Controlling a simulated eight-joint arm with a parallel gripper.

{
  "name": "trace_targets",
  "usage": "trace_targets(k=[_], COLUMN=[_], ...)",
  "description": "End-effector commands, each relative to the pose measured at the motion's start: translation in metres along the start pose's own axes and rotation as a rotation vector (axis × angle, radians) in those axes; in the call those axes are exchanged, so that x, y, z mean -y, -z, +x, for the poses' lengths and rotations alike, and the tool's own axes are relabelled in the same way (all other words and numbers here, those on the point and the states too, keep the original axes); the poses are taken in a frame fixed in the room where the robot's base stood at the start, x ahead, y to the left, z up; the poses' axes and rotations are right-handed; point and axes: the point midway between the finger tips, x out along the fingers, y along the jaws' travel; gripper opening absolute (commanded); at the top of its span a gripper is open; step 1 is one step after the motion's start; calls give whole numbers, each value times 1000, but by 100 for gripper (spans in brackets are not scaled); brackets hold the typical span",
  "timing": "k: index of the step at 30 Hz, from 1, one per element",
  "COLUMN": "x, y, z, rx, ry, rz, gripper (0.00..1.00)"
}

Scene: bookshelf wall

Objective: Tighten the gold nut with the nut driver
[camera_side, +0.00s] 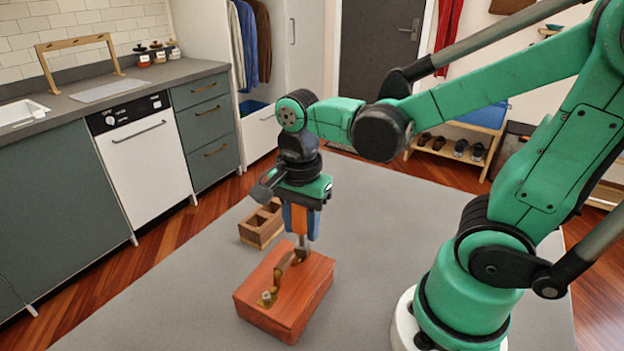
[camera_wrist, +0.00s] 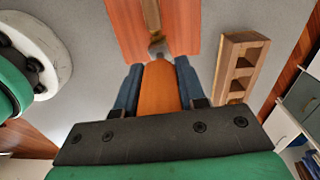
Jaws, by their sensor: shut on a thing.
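My gripper (camera_side: 301,230) has its blue fingers shut on the orange handle of the nut driver (camera_side: 299,217) and holds it upright. In the wrist view my gripper (camera_wrist: 158,72) grips the nut driver (camera_wrist: 160,92) from both sides. The driver's grey metal end points down at the far end of a brass strip (camera_side: 283,268) on a reddish wooden block (camera_side: 303,294). Whether it touches a nut there is hidden. A small gold-coloured fastener (camera_side: 266,298) shows at the strip's near end. The strip also shows in the wrist view (camera_wrist: 151,14).
A brown wooden holder (camera_side: 258,233) with open square compartments stands just behind the block, to its left in the side view. It also shows in the wrist view (camera_wrist: 222,70). The grey table (camera_side: 180,300) is clear left of the block.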

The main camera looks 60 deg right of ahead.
Motion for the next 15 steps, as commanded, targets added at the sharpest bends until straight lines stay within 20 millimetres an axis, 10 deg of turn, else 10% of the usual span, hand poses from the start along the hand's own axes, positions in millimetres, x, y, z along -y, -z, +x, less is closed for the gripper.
trace_targets(k=[15], x=[0], y=[0], z=[3], rx=[0], ry=[-1], rz=[873], gripper=[0])
